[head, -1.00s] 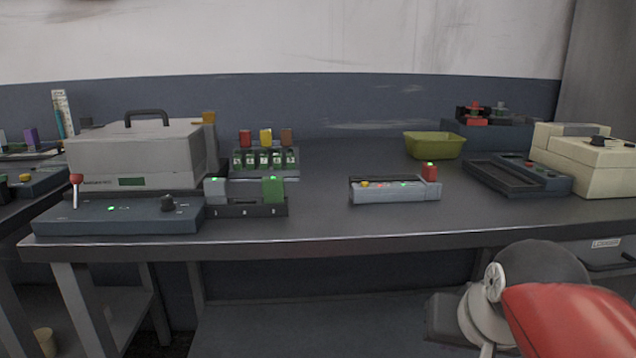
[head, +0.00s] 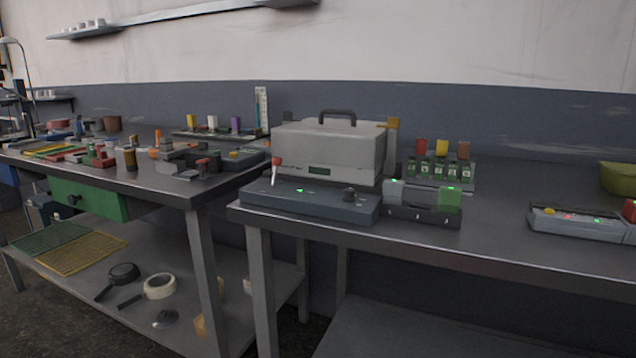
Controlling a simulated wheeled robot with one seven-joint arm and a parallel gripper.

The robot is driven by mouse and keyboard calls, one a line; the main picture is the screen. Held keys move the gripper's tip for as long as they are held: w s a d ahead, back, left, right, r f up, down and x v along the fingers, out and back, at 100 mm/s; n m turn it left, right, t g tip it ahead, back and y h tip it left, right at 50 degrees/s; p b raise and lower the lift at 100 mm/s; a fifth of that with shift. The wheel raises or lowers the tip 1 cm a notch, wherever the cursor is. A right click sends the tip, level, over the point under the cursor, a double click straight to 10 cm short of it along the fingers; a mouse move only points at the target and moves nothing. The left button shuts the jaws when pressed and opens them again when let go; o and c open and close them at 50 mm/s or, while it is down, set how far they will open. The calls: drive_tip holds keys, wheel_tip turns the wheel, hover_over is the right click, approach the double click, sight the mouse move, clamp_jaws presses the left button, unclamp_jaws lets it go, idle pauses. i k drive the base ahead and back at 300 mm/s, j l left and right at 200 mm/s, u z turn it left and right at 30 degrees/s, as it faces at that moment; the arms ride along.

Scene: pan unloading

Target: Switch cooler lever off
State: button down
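The lever (head: 275,170), a light stem with a red knob, stands nearly upright on the left of a dark blue-grey control base (head: 310,203). The base has a green light and a black knob on its right part. Behind it stands a grey box (head: 328,150) with a black top handle and a small green display, which looks like the cooler. My gripper is not in the head view, so its state is hidden.
A black holder (head: 425,214) with grey and green blocks stands right of the base. A rack of green vials (head: 440,170) is behind it. A second table (head: 180,195) stands left, with many small items. The front strip of the right table is clear.

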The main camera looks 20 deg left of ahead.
sight(276, 162)
drive_tip(key=j+u, duration=0.15)
drive_tip(key=u, duration=0.75)
drive_tip(key=i+j+z, duration=0.1)
drive_tip(key=z, duration=0.3)
drive_tip(key=j+z, duration=0.4)
drive_tip(key=i+j+z, duration=0.1)
drive_tip(key=z, duration=0.3)
drive_tip(key=j+z, duration=0.55)
drive_tip(key=j, duration=0.65)
drive_tip(key=j+z, duration=0.15)
drive_tip(key=j, duration=0.65)
drive_tip(key=k+j+z, duration=0.1)
drive_tip(key=j, duration=0.7)
drive_tip(key=k+j+z, duration=0.1)
drive_tip(key=k, duration=0.35)
